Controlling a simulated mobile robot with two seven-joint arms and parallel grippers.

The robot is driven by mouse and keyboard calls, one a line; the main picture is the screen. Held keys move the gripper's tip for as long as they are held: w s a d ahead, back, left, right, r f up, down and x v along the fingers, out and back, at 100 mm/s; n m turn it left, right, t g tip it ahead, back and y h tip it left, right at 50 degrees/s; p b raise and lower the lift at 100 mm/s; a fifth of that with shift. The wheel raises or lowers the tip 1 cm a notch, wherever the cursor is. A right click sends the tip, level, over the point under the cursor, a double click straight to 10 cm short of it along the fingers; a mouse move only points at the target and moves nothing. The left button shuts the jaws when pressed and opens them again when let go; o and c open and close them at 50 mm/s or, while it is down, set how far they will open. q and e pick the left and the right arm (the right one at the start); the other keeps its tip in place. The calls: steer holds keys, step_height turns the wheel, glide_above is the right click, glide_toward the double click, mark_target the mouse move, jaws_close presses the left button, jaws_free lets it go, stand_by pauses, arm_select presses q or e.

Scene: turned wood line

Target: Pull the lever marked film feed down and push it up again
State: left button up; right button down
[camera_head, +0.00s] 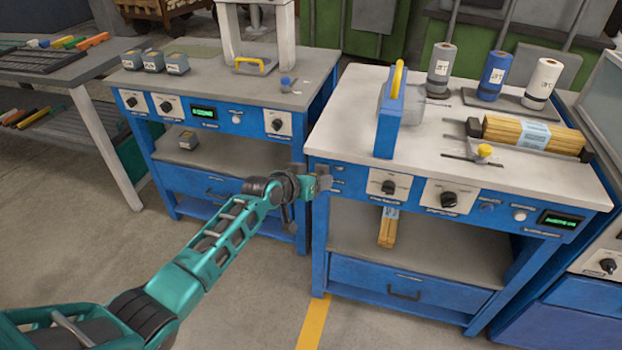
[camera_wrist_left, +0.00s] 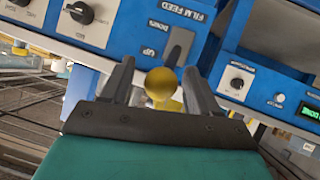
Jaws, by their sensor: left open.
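The film feed lever shows in the left wrist view as a round yellow knob (camera_wrist_left: 161,84) in front of a grey slotted plate (camera_wrist_left: 177,48) on a blue panel. The labels FILM FEED, DOWN and UP are beside the plate, and the picture is upside down. The knob appears near the UP end. My left gripper (camera_wrist_left: 158,82) is open, one finger on each side of the knob, with gaps visible. In the head view my left gripper (camera_head: 323,183) is at the left end of the right-hand bench's front panel and hides the knob. My right gripper is not in view.
The right bench (camera_head: 345,120) carries a blue frame with a yellow handle (camera_head: 398,79), film rolls (camera_head: 492,76) and a wood bundle (camera_head: 530,134). Black dials (camera_head: 449,199) sit right of the gripper. The left bench (camera_head: 215,85) stands across a narrow gap. Floor in front is clear.

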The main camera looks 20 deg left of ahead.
arm_select(q)
steer(key=p+v, duration=0.2)
steer(key=v, duration=1.1)
steer(key=shift+p, duration=0.3)
steer(key=shift+w, duration=0.1)
steer(key=s+f, duration=0.4)
steer(key=s, duration=0.3)
steer(key=s+d+f+y, duration=0.1)
steer(key=s+f, duration=0.3)
steer(key=s, duration=0.3)
steer(key=s+f+m+y, duration=0.1)
steer(key=s+f, duration=0.3)
steer(key=s, duration=0.4)
steer(key=shift+d+g, duration=0.3)
steer(key=shift+g, duration=0.1)
